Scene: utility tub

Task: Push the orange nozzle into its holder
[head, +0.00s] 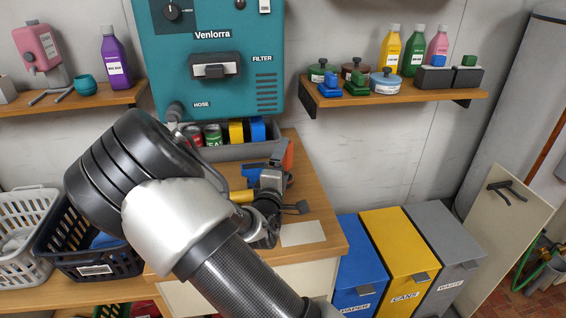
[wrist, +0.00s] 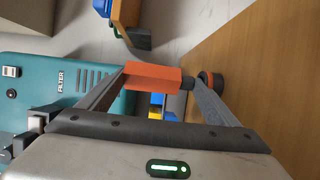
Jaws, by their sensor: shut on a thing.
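The orange nozzle (wrist: 152,77) shows between my gripper's fingers (wrist: 157,80) in the wrist view, and the gripper is shut on it. A short dark end sticks out of its right side. A small dark round piece (wrist: 211,82) with a reddish side lies just beyond the right finger, close to the wood; I cannot tell whether it is the holder. In the head view the nozzle (head: 288,155) is an orange patch above my gripper (head: 280,168), over the wooden bench (head: 318,212). My arm and gripper hide much of the bench there.
A teal machine (head: 215,45) stands behind the bench, with a grey tray (head: 232,152) of cans and boxes below it. A blue piece (head: 252,175) and a yellow piece (head: 241,196) lie near my gripper. Bins (head: 399,245) stand to the right.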

